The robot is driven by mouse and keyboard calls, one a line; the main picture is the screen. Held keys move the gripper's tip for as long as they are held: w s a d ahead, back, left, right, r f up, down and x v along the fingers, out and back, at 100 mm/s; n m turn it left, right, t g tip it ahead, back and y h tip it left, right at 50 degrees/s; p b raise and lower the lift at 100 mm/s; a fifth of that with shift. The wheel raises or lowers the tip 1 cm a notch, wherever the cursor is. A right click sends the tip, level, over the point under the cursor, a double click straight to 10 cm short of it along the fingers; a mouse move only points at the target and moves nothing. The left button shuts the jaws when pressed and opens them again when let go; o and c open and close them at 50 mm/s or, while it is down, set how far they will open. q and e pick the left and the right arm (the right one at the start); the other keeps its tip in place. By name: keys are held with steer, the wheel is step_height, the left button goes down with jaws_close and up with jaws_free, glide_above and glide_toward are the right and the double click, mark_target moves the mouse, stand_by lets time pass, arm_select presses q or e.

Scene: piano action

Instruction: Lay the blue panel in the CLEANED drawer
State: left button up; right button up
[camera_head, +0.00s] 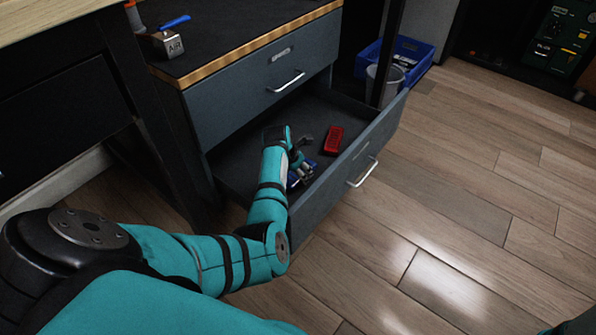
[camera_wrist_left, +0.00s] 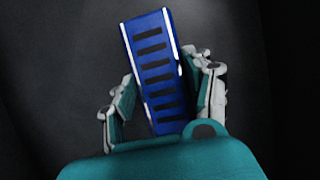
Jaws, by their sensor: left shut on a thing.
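The lower drawer (camera_head: 335,190) is pulled open under the workbench; its label is too small to read. My left arm reaches down into it, and my left gripper (camera_head: 300,168) is inside, low near the drawer front. In the left wrist view my left gripper (camera_wrist_left: 164,95) is shut on the blue panel (camera_wrist_left: 155,68), a long blue piece with dark slots and pale edges. The panel is tilted in the picture over a dark surface; I cannot tell whether it touches it. In the head view the panel is mostly hidden by the hand. My right gripper is not in view.
A red block (camera_head: 334,140) lies in the open drawer, beyond my gripper. The upper drawer (camera_head: 262,85) is shut. A block marked AIR (camera_head: 170,45) with a blue-handled tool stands on the bench top. A blue crate (camera_head: 418,60) stands behind. The floor at right is clear.

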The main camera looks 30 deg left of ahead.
arm_select(q)
steer(key=shift+f, duration=0.35)
steer(key=shift+s+f, duration=0.1)
steer(key=o, duration=1)
steer(key=shift+d+f, duration=0.1)
steer(key=shift+f, duration=0.05)
steer(key=shift+c, duration=0.2)
steer(key=o, duration=0.3)
steer(key=shift+f, duration=0.15)
